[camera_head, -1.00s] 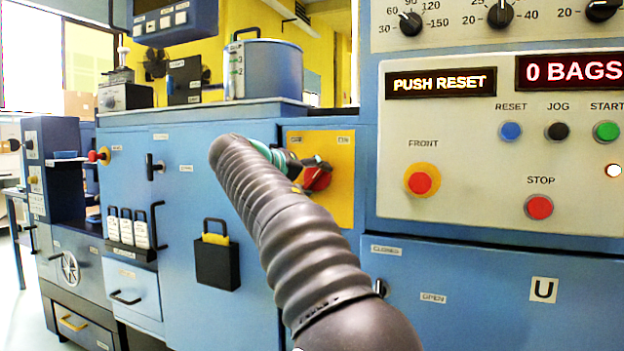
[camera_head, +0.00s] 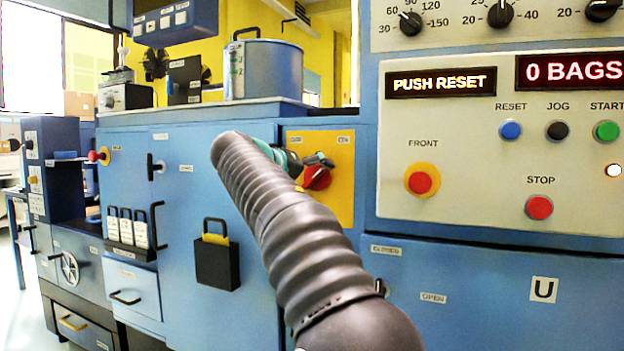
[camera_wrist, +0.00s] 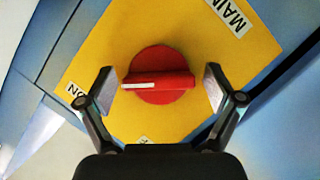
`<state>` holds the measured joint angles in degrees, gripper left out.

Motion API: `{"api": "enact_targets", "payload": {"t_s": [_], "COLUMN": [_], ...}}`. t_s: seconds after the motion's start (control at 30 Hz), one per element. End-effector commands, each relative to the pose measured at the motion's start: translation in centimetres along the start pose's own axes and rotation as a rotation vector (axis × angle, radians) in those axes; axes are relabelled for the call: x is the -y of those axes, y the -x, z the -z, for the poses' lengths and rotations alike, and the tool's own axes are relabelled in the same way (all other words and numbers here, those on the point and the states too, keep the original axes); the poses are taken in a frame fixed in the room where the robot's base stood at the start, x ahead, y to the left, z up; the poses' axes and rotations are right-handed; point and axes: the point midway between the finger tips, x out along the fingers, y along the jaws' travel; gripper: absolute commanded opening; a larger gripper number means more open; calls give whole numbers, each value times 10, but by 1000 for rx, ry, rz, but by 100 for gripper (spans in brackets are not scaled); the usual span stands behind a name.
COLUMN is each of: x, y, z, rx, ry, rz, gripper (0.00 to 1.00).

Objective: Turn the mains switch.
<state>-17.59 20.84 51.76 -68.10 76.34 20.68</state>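The mains switch (camera_wrist: 158,76) is a red round knob with a raised bar and a white line, on a yellow plate (camera_wrist: 230,60). In the wrist view the bar lies nearly level, its white line toward the left finger. My gripper (camera_wrist: 158,90) is open, its two fingers on either side of the knob, with a gap to the bar's ends. In the head view the red switch (camera_head: 317,179) shows on its yellow plate (camera_head: 338,205), partly hidden by my gripper (camera_head: 315,163) and arm. Labels reading "MAIN" and "ON" are partly visible in the wrist view.
Right of the plate is a panel with a red stop button (camera_head: 539,207), a front button (camera_head: 421,182) and a "PUSH RESET" display (camera_head: 440,82). A blue pot (camera_head: 265,70) stands on the ledge above. A black lockout box (camera_head: 217,262) hangs at the left.

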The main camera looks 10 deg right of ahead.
Motion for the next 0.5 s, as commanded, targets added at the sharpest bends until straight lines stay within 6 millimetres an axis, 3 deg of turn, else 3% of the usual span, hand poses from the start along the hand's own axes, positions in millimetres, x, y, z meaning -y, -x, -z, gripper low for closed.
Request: {"api": "enact_targets", "payload": {"t_s": [0.27, 0.5], "x": [0, 1], "y": [7, 47], "z": [1, 1], "rx": [-2, -4], "ry": [0, 1], "rz": [1, 3], "gripper": [92, 92]}}
